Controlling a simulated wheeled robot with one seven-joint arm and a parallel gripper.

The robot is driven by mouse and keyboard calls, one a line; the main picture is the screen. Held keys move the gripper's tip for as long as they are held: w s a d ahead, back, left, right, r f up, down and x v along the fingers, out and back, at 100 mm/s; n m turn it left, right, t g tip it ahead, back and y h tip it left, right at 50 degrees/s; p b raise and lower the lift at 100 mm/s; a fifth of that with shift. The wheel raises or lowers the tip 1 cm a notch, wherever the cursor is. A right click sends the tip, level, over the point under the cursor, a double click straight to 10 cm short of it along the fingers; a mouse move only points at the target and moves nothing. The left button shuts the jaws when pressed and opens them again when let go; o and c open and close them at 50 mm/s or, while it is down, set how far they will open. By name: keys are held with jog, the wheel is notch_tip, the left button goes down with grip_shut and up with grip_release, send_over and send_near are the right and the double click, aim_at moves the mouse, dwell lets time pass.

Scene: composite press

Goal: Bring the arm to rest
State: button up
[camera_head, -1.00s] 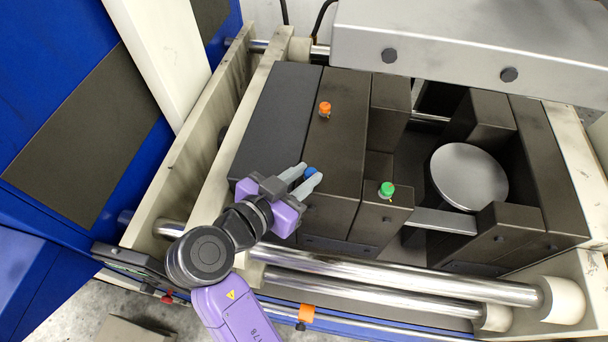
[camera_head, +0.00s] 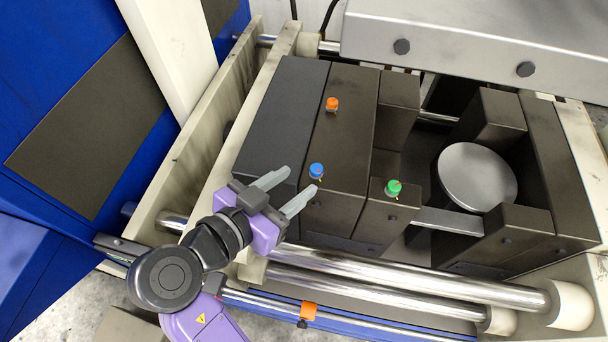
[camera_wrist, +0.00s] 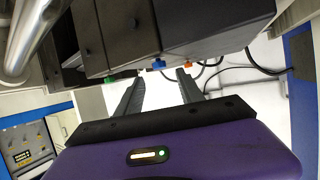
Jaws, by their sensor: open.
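My purple gripper (camera_head: 298,189) is open and empty at the front left of the dark press blocks. Its two grey fingers point up and to the right, and the right fingertip is close to the blue knob (camera_head: 316,171). The blue knob stands on the dark block and is apart from the jaws. In the wrist view the open fingers of my gripper (camera_wrist: 157,76) reach toward the blocks, with the blue knob (camera_wrist: 158,63) beyond them.
An orange knob (camera_head: 332,104) and a green knob (camera_head: 393,188) stand on the dark blocks. A round metal disc (camera_head: 477,178) lies to the right. Chrome bars (camera_head: 400,282) run along the front. A grey beam (camera_head: 460,45) crosses the back. A blue panel (camera_head: 50,60) stands left.

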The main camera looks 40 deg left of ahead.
jog(key=shift+v, duration=1.2)
jog(key=s+a+r+n+y, duration=0.1)
jog(key=a+r+n+y, duration=0.1)
jog(key=a+n+y, duration=0.45)
jog(key=d+f+m+t+y, duration=0.1)
jog(key=d+f, duration=0.1)
jog(key=d, duration=1.2)
jog(key=d+f+m+t, duration=0.1)
jog(key=d+f, duration=0.1)
jog(key=d, duration=1.3)
jog(key=s+d+f+m+h, duration=0.1)
jog(key=s+d+h, duration=0.3)
jog(key=d, duration=0.6)
jog(key=s+d+f+m+h, duration=0.1)
jog(key=s+d+m+h, duration=0.3)
jog(key=s+d, duration=0.5)
jog(key=shift+d+m+g+h, duration=0.3)
jog(key=shift+d+m+h, duration=0.05)
jog(key=shift+d, duration=0.25)
